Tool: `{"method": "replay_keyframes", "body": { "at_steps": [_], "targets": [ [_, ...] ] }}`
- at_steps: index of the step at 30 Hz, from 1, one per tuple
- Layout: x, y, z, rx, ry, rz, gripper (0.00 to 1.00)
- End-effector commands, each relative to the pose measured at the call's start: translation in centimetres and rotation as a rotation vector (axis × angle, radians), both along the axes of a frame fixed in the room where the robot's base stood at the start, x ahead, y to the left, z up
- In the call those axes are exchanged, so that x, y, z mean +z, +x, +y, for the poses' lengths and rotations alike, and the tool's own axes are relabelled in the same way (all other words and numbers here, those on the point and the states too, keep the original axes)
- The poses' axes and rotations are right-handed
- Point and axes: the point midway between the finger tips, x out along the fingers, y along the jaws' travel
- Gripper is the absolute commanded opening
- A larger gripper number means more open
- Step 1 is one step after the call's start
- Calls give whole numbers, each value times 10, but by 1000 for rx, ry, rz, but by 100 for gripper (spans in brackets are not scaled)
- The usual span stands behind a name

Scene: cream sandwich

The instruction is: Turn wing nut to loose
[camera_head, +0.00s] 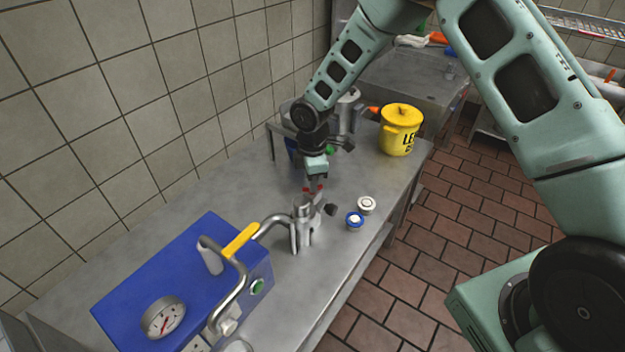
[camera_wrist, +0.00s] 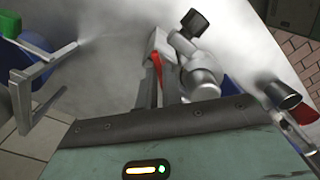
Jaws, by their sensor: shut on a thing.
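A metal fitting (camera_head: 304,232) stands upright on the steel counter, joined by a curved pipe to a blue machine (camera_head: 168,275). My gripper (camera_head: 313,189) points down at the top of this fitting, its red-marked fingertips close together. The wing nut is mostly hidden between and below the fingertips; I cannot make out its wings or angle. In the wrist view my gripper (camera_wrist: 158,75) shows a red strip on a finger beside the metal fitting (camera_wrist: 200,72). A black knob (camera_wrist: 195,22) sticks out of the fitting; this knob (camera_head: 331,209) also shows in the head view.
The blue machine has a gauge (camera_head: 162,317) and a yellow-gripped handle (camera_head: 241,240). Two small round pieces, one white (camera_head: 366,204) and one blue-rimmed (camera_head: 354,220), lie right of the fitting. A yellow pot (camera_head: 400,129) stands at the far end. A tiled wall bounds the left.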

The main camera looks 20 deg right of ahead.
Motion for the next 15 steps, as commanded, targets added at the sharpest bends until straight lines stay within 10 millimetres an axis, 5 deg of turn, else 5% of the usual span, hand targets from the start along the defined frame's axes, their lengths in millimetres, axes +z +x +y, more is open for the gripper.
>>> {"method": "replay_keyframes", "body": {
  "at_steps": [15],
  "targets": [
    [0,-1,-1,396,0,3,0]
  ]
}}
